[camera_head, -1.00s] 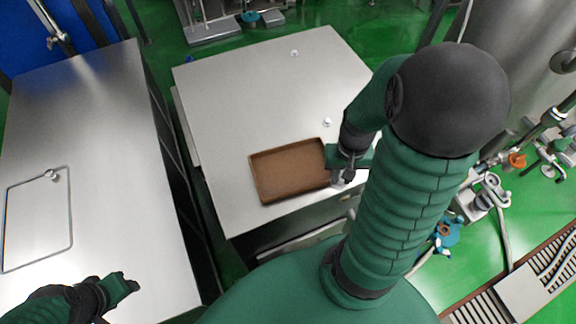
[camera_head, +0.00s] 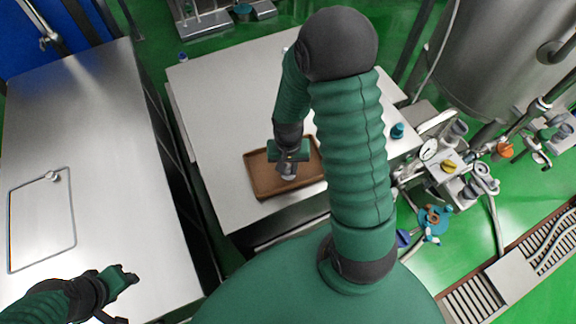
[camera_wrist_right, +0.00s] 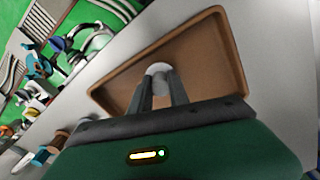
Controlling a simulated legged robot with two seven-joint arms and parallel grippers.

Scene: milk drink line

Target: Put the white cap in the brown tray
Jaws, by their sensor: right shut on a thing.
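The brown tray (camera_head: 262,186) lies flat near the front of the middle steel table, and it also fills much of the right wrist view (camera_wrist_right: 222,48). My right gripper (camera_head: 287,172) is over the tray, inside its rim as seen from above. In the right wrist view its fingers are shut on the white cap (camera_wrist_right: 158,69), which shows at the fingertips. I cannot tell whether the cap touches the tray floor. My left gripper (camera_head: 128,279) is at the lower left above the left table, away from the tray; its fingers are too small to judge.
The left steel table (camera_head: 110,150) is mostly bare. A teal object (camera_head: 397,130) sits at the right side of the middle table (camera_head: 215,110), beyond my right arm. A blue object (camera_head: 182,57) is at its far left corner. Valves and pipes (camera_head: 450,165) stand to the right.

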